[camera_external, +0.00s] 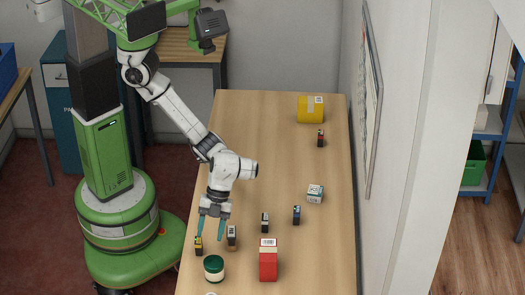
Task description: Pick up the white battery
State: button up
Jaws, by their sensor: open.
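My gripper (210,235) hangs over the near left part of the counter (281,180), with its two teal fingers pointing down, spread and empty. A small upright black-and-white block (265,222), which looks like the white battery, stands on the counter to the right of my gripper, apart from it. A similar brown-and-black block (231,240) with a pale patch stands close to the right finger. A yellow-and-black one (198,246) stands by the left finger. Whether either finger touches these two, I cannot tell.
A blue-and-black block (297,215), white-and-teal box (315,194) and red carton (268,262) stand to the right. A green tin (214,268) is in front. A red-and-black block (320,138) and yellow parcel (310,109) are farther back. The counter's middle is clear; a wall borders its right.

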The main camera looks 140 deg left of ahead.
jog(key=w+a+r+y, duration=0.2)
jog(key=a, duration=0.8)
jog(key=r+g+y+p, duration=0.1)
jog(key=g+y, duration=0.1)
jog(key=y, duration=0.1)
send_over(265, 217)
jog(key=shift+w+a+m, duration=0.15)
jog(key=shift+m, duration=0.15)
jog(key=shift+a+f, duration=0.2)
jog(key=shift+f, duration=0.05)
notch_tip(265, 217, down, 4)
jog(key=shift+f+p, duration=0.25)
jog(key=shift+p, duration=0.15)
jog(key=shift+d+f+p, duration=0.2)
jog(key=shift+f+p, duration=0.15)
jog(key=shift+f, duration=1.1)
jog(key=shift+d+f+p, duration=0.15)
jog(key=shift+f+p, duration=0.2)
jog(key=shift+f, duration=1.1)
jog(key=shift+c, duration=0.4)
grip_shut()
